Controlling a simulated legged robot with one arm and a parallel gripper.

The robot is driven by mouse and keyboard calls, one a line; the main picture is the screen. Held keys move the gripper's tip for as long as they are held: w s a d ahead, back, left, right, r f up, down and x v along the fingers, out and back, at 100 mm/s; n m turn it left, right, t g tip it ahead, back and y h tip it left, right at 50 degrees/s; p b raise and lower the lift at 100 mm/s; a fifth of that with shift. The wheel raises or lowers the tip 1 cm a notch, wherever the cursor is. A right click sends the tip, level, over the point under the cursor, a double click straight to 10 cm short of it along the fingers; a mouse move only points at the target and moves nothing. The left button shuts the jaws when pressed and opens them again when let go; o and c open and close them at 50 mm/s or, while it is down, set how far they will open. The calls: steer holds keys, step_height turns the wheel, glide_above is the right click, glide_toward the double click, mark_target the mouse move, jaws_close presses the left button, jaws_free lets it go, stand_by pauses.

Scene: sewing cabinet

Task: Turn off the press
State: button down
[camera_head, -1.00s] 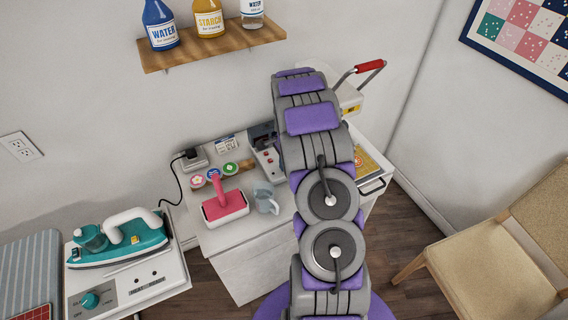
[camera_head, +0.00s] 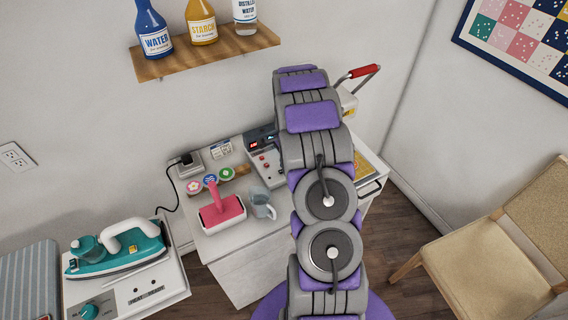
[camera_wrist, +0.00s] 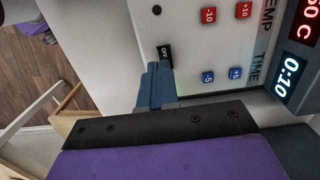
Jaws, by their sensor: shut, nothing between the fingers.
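The press (camera_head: 268,163) stands on the white cabinet, partly hidden behind my arm in the head view. Its red-gripped lever (camera_head: 364,71) is raised. In the wrist view its light control panel (camera_wrist: 190,25) carries red and blue buttons and a black switch (camera_wrist: 166,52) marked OFF. The display (camera_wrist: 290,78) is lit, with a blue 0:10 and a red temperature reading. My gripper (camera_wrist: 158,68) is shut and empty, its fingertips right at the switch; I cannot tell whether they touch it. The head view hides the gripper behind my arm.
A bottle shelf (camera_head: 210,52) is above; a chair (camera_head: 490,250) is at right.

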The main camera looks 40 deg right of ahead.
step_height(320, 180, up, 12)
steer(key=p, duration=0.2)
steer(key=shift+s+d+f, duration=0.15)
steer(key=shift+d+f, duration=0.1)
steer(key=shift+d, duration=0.2)
steer(key=shift+d, duration=0.2)
steer(key=shift+r, duration=0.15)
steer(key=shift+a+y+p, duration=0.25)
steer(key=shift+y+p, duration=0.05)
steer(key=shift+a, duration=0.15)
